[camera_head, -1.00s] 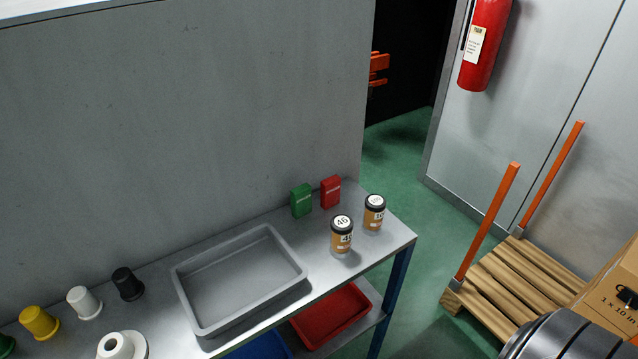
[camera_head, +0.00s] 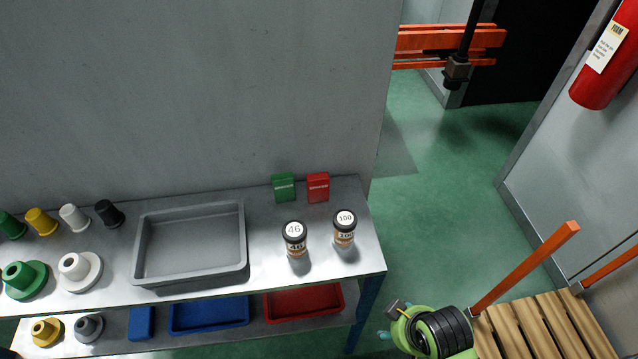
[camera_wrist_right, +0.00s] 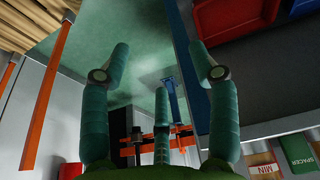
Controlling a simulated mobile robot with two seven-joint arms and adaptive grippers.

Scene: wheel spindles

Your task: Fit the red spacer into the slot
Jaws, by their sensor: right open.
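A small upright red block (camera_head: 317,187), likely the red spacer, stands at the back right of the metal bench, right of a similar green block (camera_head: 283,187). In the right wrist view the green block (camera_wrist_right: 297,155) reads "SPACER", and a reddish block (camera_wrist_right: 265,170) beside it is cut by the edge. I cannot make out a slot. My right gripper (camera_wrist_right: 160,78) is open and empty, its teal fingers spread over the floor by the bench edge. In the head view it (camera_head: 391,322) is low, right of the bench and well away from the blocks. My left gripper is not in view.
Two labelled jars (camera_head: 295,241) (camera_head: 344,229) stand in front of the blocks. A grey tray (camera_head: 140,250) and several coloured bushings are to the left. A lower shelf holds blue and red bins (camera_head: 305,303). A pallet (camera_head: 530,325) with orange posts stands right.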

